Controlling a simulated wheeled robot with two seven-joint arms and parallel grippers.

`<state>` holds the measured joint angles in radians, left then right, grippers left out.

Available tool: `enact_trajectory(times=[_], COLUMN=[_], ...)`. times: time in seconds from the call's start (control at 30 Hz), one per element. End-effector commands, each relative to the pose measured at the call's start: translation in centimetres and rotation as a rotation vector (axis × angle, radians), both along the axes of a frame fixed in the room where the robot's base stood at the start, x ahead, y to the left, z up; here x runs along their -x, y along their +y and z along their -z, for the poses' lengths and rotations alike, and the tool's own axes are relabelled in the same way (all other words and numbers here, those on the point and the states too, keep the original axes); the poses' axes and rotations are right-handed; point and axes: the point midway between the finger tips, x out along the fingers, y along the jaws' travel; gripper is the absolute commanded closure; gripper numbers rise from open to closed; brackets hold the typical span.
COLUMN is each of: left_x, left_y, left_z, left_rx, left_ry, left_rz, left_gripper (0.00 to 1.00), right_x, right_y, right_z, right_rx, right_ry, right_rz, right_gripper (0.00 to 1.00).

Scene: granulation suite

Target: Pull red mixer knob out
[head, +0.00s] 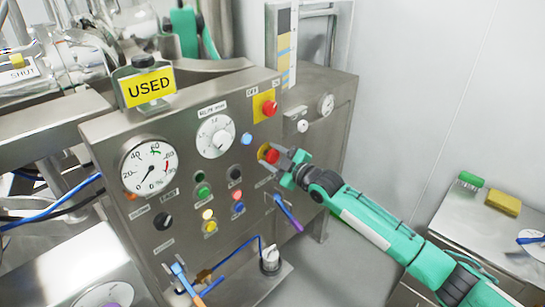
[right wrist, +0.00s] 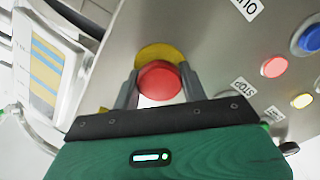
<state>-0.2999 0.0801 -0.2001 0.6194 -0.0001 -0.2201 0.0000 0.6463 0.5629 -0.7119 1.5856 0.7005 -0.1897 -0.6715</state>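The red mixer knob (head: 271,155) sits on a yellow round base on the front of the steel control panel (head: 120,220). My right gripper (head: 283,160) reaches it from the right, its fingers around the knob. In the right wrist view, the red knob (right wrist: 160,80) is between the two grey fingers, one at each side, with no clear gap at its edges. The yellow base shows behind it, partly covered by the knob. My left gripper is not in view.
Another red button (head: 270,108) on a yellow plate is just above. A dial gauge (head: 150,167), a white dial (head: 215,137) and coloured buttons fill the panel. A purple-handled lever (head: 288,212) is just below my right gripper. A yellow USED sign (head: 149,86) stands on top.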

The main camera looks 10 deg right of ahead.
Motion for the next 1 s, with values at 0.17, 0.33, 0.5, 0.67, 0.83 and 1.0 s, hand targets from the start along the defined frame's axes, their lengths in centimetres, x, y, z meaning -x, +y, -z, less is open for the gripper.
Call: enact_trajectory(times=[0.17,0.33,0.5,0.67,0.83,1.0], left_x=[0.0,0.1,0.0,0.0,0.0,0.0], left_y=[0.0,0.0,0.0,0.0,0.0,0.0], left_z=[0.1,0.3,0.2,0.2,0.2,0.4], left_rx=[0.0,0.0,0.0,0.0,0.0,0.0], left_ry=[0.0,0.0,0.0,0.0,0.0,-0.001], left_rz=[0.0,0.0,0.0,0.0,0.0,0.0], left_gripper=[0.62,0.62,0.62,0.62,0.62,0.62], right_x=[0.4,1.2,1.2,1.2,1.2,1.5], right_y=[-0.3,-0.8,-0.8,-0.8,-0.8,-1.0], right_z=[0.1,0.1,0.1,0.1,0.1,0.2], right_rx=[0.002,0.001,0.0,0.0,0.001,0.0], right_ry=[0.001,0.001,0.002,0.002,0.001,0.002], right_rz=[0.0,0.0,-0.001,-0.001,0.0,0.0], right_gripper=[0.98,0.98,0.98,0.36,0.36,0.36])
